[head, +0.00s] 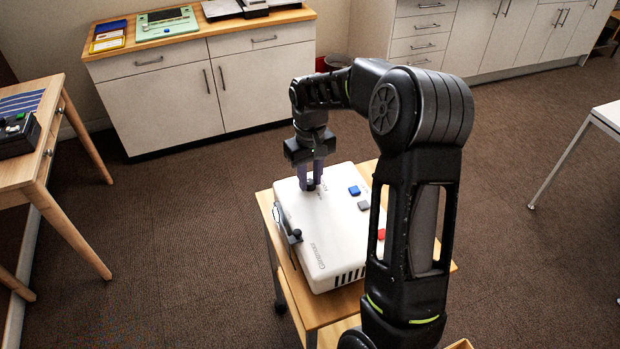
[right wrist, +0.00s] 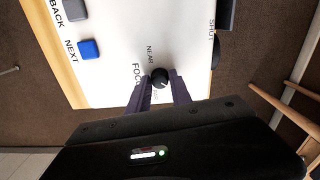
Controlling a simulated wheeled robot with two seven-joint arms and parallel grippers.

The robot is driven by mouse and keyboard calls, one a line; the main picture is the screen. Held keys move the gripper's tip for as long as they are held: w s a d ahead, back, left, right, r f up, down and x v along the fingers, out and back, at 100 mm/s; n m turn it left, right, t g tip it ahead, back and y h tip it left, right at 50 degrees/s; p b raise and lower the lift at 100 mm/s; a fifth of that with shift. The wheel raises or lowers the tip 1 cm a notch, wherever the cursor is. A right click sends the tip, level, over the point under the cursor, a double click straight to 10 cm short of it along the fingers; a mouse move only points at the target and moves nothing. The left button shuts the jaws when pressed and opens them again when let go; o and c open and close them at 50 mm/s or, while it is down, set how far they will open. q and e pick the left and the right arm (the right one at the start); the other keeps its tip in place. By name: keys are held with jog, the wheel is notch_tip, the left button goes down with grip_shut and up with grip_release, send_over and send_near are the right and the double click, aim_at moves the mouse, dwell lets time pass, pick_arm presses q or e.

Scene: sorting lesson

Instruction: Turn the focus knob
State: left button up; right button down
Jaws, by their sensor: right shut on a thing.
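The focus knob (right wrist: 160,78) is a small round black knob with a light pointer line, on the top of a white projector (head: 325,240). In the right wrist view the words FOCUS and NEAR are printed beside it. My right gripper (head: 311,186) comes down from above and is shut on the knob. Its two fingers (right wrist: 165,90) stand on either side of the knob in the right wrist view. My left gripper shows in neither view.
The projector stands on a small wooden cart (head: 268,205). Its top also has a blue button (head: 354,190), a grey button (head: 363,205) and a red button (head: 381,234). A black lens part (head: 292,236) juts from its left side. A wooden table (head: 40,120) stands at the left.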

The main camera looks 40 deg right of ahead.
aim_at(310, 182)
jog(key=c, duration=1.2)
grip_release()
jog(key=shift+o, duration=0.2)
notch_tip(310, 182, up, 8)
jog(key=shift+f+b, duration=0.1)
jog(key=shift+b, duration=0.45)
jog(key=shift+a, duration=0.1)
